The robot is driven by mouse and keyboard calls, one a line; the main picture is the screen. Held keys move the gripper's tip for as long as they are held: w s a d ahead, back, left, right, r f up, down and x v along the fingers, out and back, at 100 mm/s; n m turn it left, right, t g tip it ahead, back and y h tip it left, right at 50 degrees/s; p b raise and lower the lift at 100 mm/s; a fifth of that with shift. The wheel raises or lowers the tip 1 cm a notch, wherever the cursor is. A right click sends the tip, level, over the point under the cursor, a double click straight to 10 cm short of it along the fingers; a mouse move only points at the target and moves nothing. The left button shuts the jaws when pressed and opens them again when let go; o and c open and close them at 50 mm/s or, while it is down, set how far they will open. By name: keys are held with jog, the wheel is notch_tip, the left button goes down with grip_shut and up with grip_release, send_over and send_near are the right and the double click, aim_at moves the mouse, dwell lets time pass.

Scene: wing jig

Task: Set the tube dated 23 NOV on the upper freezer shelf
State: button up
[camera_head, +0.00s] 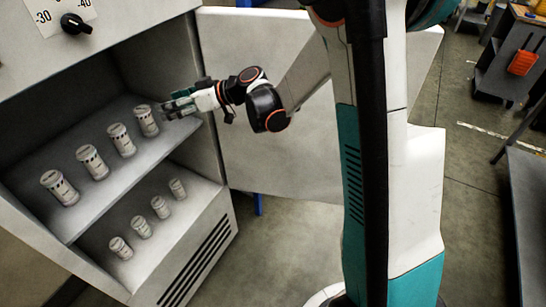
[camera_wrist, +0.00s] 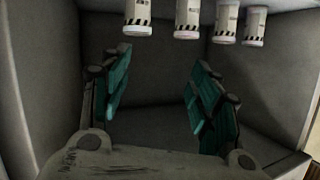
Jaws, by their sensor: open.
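My gripper (camera_head: 174,103) is open and reaches in at the right side of the freezer, at upper shelf level. Its teal fingers are spread with nothing between them in the wrist view (camera_wrist: 160,72). The upper shelf (camera_head: 85,205) bears a row of white tubes: a front one (camera_head: 59,187), two middle ones (camera_head: 92,162) (camera_head: 121,139), and a back one (camera_head: 147,120) just left of my fingertips. Smaller-looking tubes stand on the lower shelf (camera_head: 170,235), one of them at its front (camera_head: 121,248). The dates are too small to read, so I cannot tell which is 23 NOV.
The freezer door (camera_head: 270,130) stands open to the right, behind my arm. A dial (camera_head: 75,23) is on the panel above the opening. Several tubes line the top of the wrist view, one with a pinkish end (camera_wrist: 187,20). A bench (camera_head: 530,200) stands far right.

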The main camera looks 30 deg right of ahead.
jog(key=s+d+m+h, duration=0.3)
jog(key=s+d, duration=0.1)
jog(key=s, duration=0.7)
jog(key=s+d+r+m+h, duration=0.1)
jog(key=s+d+m+h, duration=0.2)
jog(key=s, duration=0.7)
jog(key=s+d+r+m+g+h, duration=0.1)
jog(key=s+d+h, duration=0.4)
jog(key=s, duration=0.6)
jog(key=shift+s+d+r+m, duration=0.15)
jog(key=shift+s+d+m, duration=0.2)
jog(key=shift+d+m, duration=0.65)
jog(key=shift+d, duration=0.1)
